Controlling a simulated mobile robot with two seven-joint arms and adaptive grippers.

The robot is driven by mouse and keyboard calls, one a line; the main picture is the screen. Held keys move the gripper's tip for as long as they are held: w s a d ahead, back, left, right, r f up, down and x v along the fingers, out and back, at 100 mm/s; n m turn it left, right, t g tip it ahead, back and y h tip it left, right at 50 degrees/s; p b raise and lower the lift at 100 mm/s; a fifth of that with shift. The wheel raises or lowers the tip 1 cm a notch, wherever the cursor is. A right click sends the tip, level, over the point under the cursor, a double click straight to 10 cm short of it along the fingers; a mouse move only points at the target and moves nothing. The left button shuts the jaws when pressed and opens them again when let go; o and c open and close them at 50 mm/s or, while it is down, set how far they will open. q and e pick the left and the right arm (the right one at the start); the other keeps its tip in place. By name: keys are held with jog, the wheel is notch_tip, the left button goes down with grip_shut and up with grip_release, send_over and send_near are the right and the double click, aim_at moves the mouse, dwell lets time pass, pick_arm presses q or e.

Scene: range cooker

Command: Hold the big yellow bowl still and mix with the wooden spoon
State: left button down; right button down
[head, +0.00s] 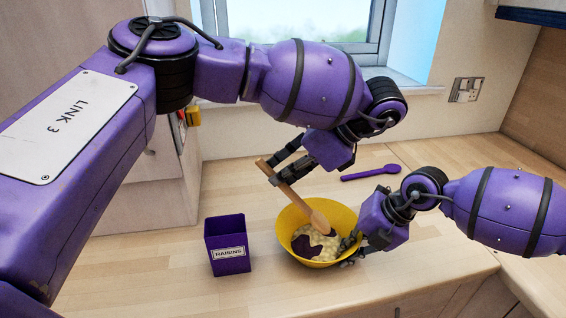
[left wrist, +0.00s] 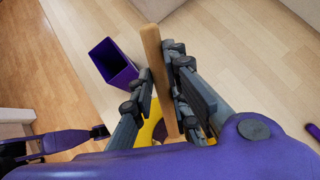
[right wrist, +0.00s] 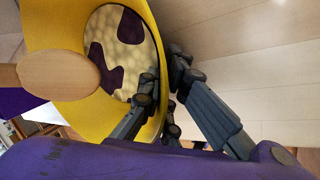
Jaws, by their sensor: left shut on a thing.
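The big yellow bowl (head: 347,216) stands upright on the worktop, with pale lumpy mix and dark patches inside (right wrist: 125,50). My left gripper (head: 276,174) is shut on the handle of the wooden spoon (head: 293,198), also seen in the left wrist view (left wrist: 152,50). The spoon slants down right, its head over the bowl; whether it touches the mix is unclear. My right gripper (head: 352,250) is at the bowl's right side. In the right wrist view its fingers (right wrist: 164,78) close on the bowl's wall, one inside and one outside.
A purple raisins box (head: 228,245) stands open-topped left of the bowl. A purple spoon (head: 370,172) lies on the worktop behind the bowl. The worktop (head: 440,275) is clear in front of my right arm. The wall and window are behind.

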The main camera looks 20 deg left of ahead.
aim_at(289, 188)
pick_arm(q)
jog(key=shift+f, duration=2.6)
jog(key=shift+s, duration=0.1)
